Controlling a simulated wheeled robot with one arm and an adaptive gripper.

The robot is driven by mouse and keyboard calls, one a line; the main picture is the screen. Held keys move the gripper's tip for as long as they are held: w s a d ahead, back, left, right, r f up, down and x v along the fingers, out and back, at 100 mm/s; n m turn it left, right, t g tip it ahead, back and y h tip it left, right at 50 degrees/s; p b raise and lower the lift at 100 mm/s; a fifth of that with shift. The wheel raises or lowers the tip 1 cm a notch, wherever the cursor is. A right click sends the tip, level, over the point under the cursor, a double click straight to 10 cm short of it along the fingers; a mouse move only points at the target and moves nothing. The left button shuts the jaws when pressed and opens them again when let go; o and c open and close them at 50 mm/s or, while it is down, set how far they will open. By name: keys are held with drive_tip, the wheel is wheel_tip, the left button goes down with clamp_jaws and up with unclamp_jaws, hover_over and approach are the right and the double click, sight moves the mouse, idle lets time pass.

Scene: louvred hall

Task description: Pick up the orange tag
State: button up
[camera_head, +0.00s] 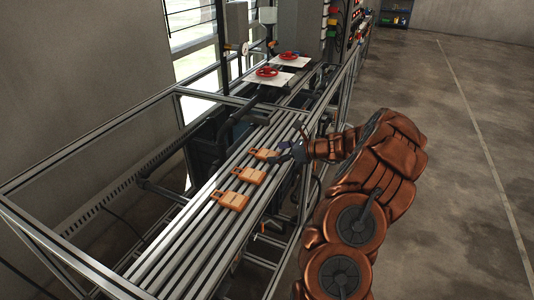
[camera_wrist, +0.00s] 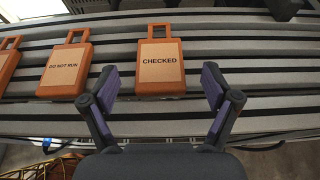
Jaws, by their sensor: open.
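Three orange tags lie in a row on the slatted grey bench top. The tag reading CHECKED (camera_wrist: 160,68) is ahead of my open, empty gripper (camera_wrist: 160,86) in the wrist view, roughly centred between the fingers. In the head view it is the farthest tag (camera_head: 264,154), next to my gripper (camera_head: 287,154), which partly covers its right end. The tag reading DO NOT RUN (camera_wrist: 65,68) is to its left, and it is the middle tag (camera_head: 249,175) in the head view. The third tag (camera_head: 231,201) is nearest the head camera; the left edge cuts it off in the wrist view (camera_wrist: 8,65).
A metal frame rail (camera_head: 338,88) runs along the bench's right side, close to my arm. Red handwheels (camera_head: 267,72) on white plates stand farther along the bench. Open floor (camera_head: 450,200) lies to the right.

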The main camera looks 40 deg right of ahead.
sight(263, 154)
drive_tip(key=shift+x, duration=1.25)
drive_tip(key=shift+c, duration=0.3)
drive_tip(key=shift+s, duration=0.1)
drive_tip(key=c, duration=1)
drive_tip(key=shift+o, duration=0.2)
